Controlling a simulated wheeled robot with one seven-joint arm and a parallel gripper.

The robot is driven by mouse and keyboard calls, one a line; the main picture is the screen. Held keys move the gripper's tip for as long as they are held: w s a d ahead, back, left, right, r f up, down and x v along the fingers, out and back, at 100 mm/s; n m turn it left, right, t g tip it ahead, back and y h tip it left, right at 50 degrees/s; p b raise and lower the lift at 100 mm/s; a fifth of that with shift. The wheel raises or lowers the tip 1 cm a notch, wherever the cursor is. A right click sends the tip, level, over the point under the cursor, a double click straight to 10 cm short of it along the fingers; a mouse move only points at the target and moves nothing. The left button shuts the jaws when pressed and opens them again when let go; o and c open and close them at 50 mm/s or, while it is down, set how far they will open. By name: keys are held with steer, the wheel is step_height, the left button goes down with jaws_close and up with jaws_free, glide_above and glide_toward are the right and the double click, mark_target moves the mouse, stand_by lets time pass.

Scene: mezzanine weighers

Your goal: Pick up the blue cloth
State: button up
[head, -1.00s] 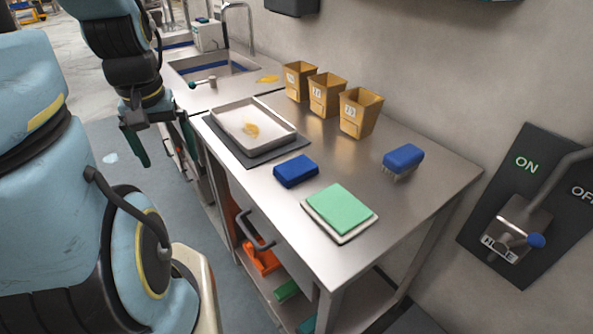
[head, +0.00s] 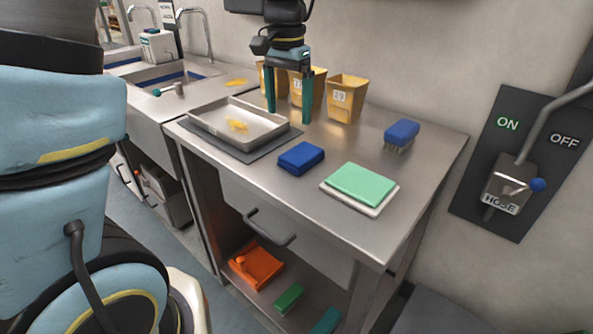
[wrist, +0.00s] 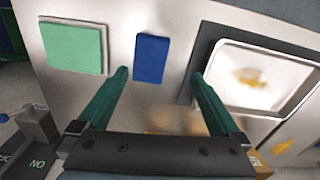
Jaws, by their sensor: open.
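The blue cloth (head: 300,158), a small folded block, lies flat on the steel table between the tray and the green cloth. It also shows in the wrist view (wrist: 151,58), just beyond my fingertips and roughly between their lines. My gripper (head: 288,112) is open and empty, pointing down above the table. In the head view it is behind the cloth and in front of the tan bins. Its two green fingers also show in the wrist view (wrist: 160,76), apart from the cloth.
A steel tray (head: 193,124) with a yellow smear lies left on a dark mat. A green cloth (head: 361,184) on a white one lies right. A blue brush (head: 401,131) stands behind. Tan bins (head: 346,99) line the wall. A hose lever (head: 508,188) is right.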

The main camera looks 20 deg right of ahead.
steer(key=d, duration=0.2)
steer(key=m, duration=0.1)
glide_above(299, 154)
step_height(299, 154, down, 5)
steer(key=shift+s+r+p, duration=0.1)
steer(key=shift+s+p, duration=0.05)
steer(key=shift+p, duration=0.15)
steer(key=shift+w+f+p, duration=0.2)
steer(key=shift+f+p, duration=0.7)
steer(key=shift+f, duration=2.1)
steer(key=shift+c, duration=0.2)
steer(key=c, duration=1.1)
